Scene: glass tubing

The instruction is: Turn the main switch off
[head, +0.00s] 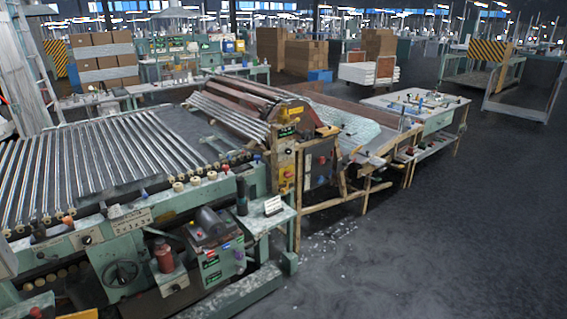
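No control can be read for certain as the main switch. A narrow upright control panel (287,170) with yellow and red parts stands at the end of the roller machine, near the middle of the head view. A panel with a row of small knobs (132,221) and a black handwheel (121,273) sit on the green machine front at lower left. A dark box with red and green labels (212,243) stands in front of the machine. Switch positions are too small to tell. Neither of my grippers is in view.
A long green machine with a bed of shiny tubes or rollers (80,165) fills the left. A small side table (268,215) juts out from it. Wooden-legged benches (375,165) run behind. The dark floor (440,240) at right is open, with white debris (335,235) near the machine.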

